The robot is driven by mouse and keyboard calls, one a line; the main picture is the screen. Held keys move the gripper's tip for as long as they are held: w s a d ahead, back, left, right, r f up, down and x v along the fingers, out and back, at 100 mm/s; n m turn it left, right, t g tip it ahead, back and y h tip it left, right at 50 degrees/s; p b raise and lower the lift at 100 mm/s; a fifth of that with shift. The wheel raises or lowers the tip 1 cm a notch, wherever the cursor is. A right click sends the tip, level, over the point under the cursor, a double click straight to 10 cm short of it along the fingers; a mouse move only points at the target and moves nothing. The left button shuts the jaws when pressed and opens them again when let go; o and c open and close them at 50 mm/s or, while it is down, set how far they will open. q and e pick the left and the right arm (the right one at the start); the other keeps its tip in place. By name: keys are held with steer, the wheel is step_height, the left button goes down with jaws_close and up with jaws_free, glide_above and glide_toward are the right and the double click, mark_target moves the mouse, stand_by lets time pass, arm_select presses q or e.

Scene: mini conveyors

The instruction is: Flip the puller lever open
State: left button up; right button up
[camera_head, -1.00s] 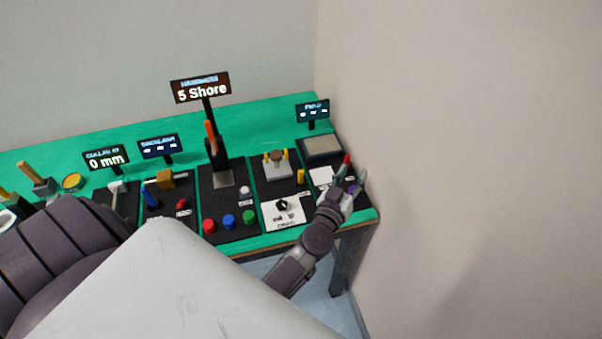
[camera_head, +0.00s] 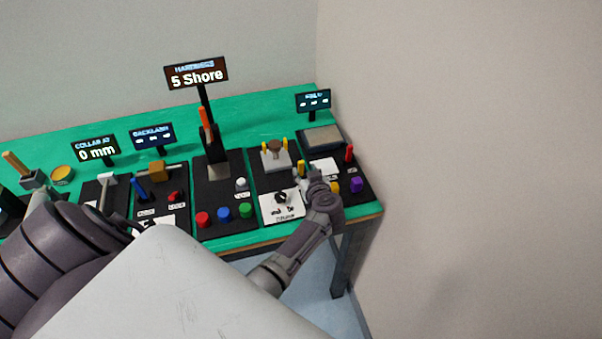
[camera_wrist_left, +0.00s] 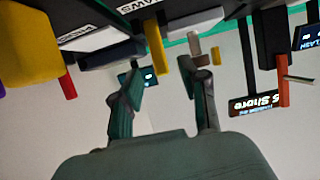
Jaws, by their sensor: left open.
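A short yellow upright lever (camera_head: 301,166) stands at the right edge of the panel with a grey block; I take it for the puller lever, but its label is not readable. My left gripper (camera_head: 311,177) is just right of and in front of it. In the left wrist view, which is upside down, the yellow lever (camera_wrist_left: 155,48) shows beyond and between the two spread fingers of the gripper (camera_wrist_left: 164,98). The gripper is open and empty; contact with the lever cannot be told. My right gripper is not in view.
The grey block (camera_head: 274,161) with yellow posts and a brown knob is left of the lever. A red lever (camera_head: 349,152), purple button (camera_head: 356,185) and yellow button (camera_head: 331,187) are to the right. The wall (camera_head: 470,180) bounds the right side.

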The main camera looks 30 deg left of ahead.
mark_target(302, 166)
arm_select(q)
steer(key=b+x, duration=0.3)
steer(key=x, duration=0.1)
steer(key=shift+f, duration=0.2)
steer(key=shift+w+a+b, duration=0.45)
steer(key=shift+a+b, duration=0.1)
steer(key=shift+b, duration=0.05)
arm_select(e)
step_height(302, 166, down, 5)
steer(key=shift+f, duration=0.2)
arm_select(q)
jaws_close()
steer(key=p, duration=0.4)
steer(key=shift+w+a+r+g+h, duration=0.1)
steer(key=shift+r+g+h, duration=0.2)
steer(key=shift+r, duration=0.1)
steer(key=shift+f+p, duration=0.25)
steer(key=shift+p, duration=0.4)
steer(key=shift+f, duration=0.15)
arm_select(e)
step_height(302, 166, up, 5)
